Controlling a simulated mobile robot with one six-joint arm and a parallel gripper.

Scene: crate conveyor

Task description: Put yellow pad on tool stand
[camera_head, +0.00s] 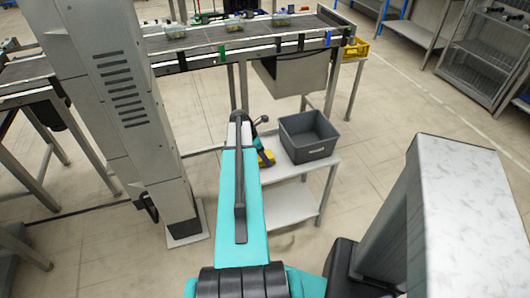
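A small yellow object (266,158), which looks like the yellow pad, shows beside the right edge of my teal forearm. It is at the left part of a low grey two-level stand (294,173), probably the tool stand. I cannot tell whether it rests on the stand or is held above it. My gripper (262,146) is at the far end of my arm, close to the yellow object. Only dark parts show there, and my forearm covers most of it. The fingers cannot be made out.
An open grey crate (308,151) takes up the back right of the stand top. A conveyor (200,40) carrying small crates (282,19) runs behind. A tall grey column (120,95) stands at left. A yellow bin (356,48) is by the conveyor's right end.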

